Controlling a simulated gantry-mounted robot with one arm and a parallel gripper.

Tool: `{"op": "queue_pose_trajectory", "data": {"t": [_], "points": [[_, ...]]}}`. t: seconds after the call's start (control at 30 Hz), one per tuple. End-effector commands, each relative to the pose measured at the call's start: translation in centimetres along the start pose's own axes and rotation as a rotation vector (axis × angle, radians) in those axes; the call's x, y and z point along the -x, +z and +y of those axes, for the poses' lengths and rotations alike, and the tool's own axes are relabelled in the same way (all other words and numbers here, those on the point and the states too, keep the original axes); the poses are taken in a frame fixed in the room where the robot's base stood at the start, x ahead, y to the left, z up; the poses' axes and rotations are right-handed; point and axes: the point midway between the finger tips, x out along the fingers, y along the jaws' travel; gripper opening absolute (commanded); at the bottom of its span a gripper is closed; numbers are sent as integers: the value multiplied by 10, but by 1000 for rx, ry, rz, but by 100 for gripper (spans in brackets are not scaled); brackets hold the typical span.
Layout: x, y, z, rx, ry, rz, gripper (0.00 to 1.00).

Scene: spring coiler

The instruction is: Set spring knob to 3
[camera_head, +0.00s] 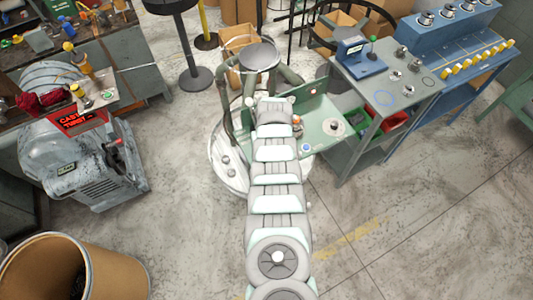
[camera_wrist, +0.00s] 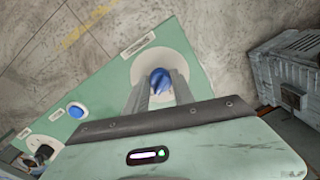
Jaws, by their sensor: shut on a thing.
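In the wrist view, a blue knob (camera_wrist: 160,80) sits in the middle of a round white dial plate (camera_wrist: 148,60) on a green panel (camera_wrist: 110,83). My gripper (camera_wrist: 163,82) has its two grey fingers around the knob, one on each side, shut on it. The fingers and palm hide part of the dial, and no numbers or pointer setting can be read. In the head view the green panel (camera_head: 315,108) shows beside my arm, which hides my gripper and the held knob.
A blue button (camera_wrist: 76,110) sits on the panel left of the dial, with white labels nearby. A round dial (camera_head: 335,127) is at the panel's right. A grey machine (camera_head: 80,160) stands left, and a grey-green workbench (camera_head: 385,80) stands right.

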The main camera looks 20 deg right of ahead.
Motion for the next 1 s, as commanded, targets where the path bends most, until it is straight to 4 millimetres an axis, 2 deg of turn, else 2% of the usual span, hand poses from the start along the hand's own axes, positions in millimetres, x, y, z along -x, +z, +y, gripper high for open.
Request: {"op": "queue_pose_trajectory", "data": {"t": [0.27, 0.3, 0.57, 0.83, 1.0], "points": [[-1, 0, 0, -1, -1, 0, 0], [-1, 0, 0, -1, -1, 0, 31], [-1, 0, 0, 0, -1, 0, 52], [0, 0, 0, 0, 0, 0, 52], [8, -1, 0, -1, 0, 1, 52]]}}
